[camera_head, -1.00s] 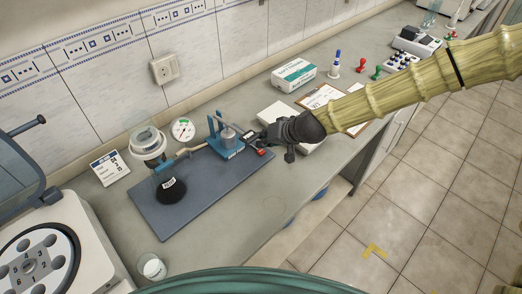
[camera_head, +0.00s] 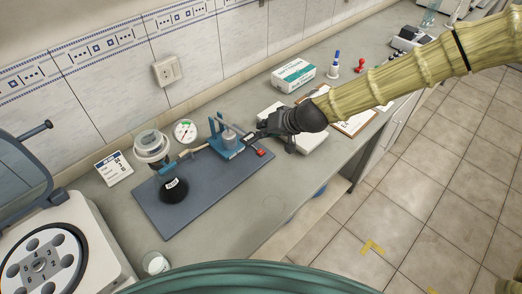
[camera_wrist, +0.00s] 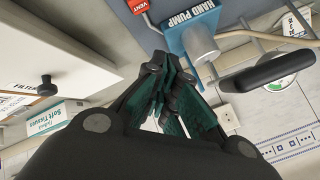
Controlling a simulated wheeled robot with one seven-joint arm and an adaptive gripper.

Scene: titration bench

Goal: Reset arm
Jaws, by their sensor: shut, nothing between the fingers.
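My gripper (camera_head: 261,132) is black and shut with nothing in it. In the head view it reaches in from the right, beside the blue hand pump (camera_head: 228,142) at the right end of the dark mat. In the wrist view its green-lined fingers (camera_wrist: 171,84) come together close to the hand pump (camera_wrist: 197,32), with the red VENT tag (camera_wrist: 138,6) near it. I cannot tell whether the fingers touch the pump.
A round gauge (camera_head: 185,131) stands behind. A tissue box (camera_head: 293,75) and a clipboard (camera_head: 356,122) lie near my arm. A centrifuge (camera_head: 60,255) is at left. The front bench strip is fairly clear.

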